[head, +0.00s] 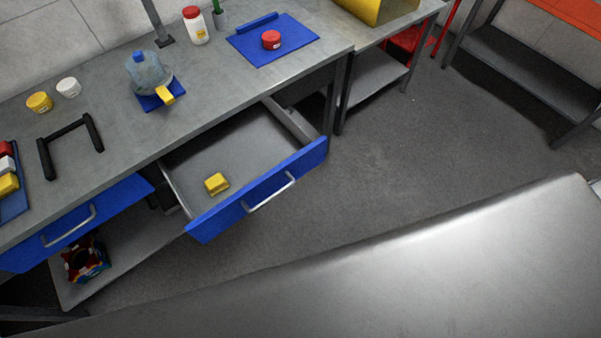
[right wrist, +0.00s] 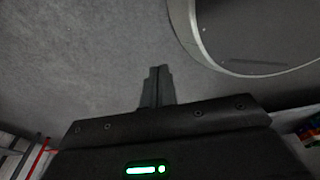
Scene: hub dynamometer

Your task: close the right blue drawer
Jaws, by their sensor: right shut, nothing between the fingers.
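The right blue drawer (head: 264,190) stands pulled out under the grey workbench in the head view. Its front has a silver bar handle (head: 270,193), and a yellow block (head: 216,183) lies inside on the drawer floor. The left blue drawer (head: 75,226) is at the left under the same bench and looks shut. My right gripper (right wrist: 157,88) shows in the right wrist view, with its fingers together and nothing between them. It is apart from the drawer, which I cannot make out in that view. My left gripper is not in view.
The workbench (head: 210,105) carries a blue mat (head: 290,52) with a red tin (head: 271,39), a clear jug (head: 147,75), jars and a black handle frame (head: 70,145). A multicoloured object (head: 86,260) sits on the lower shelf. Floor (head: 420,150) right of the drawer is clear.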

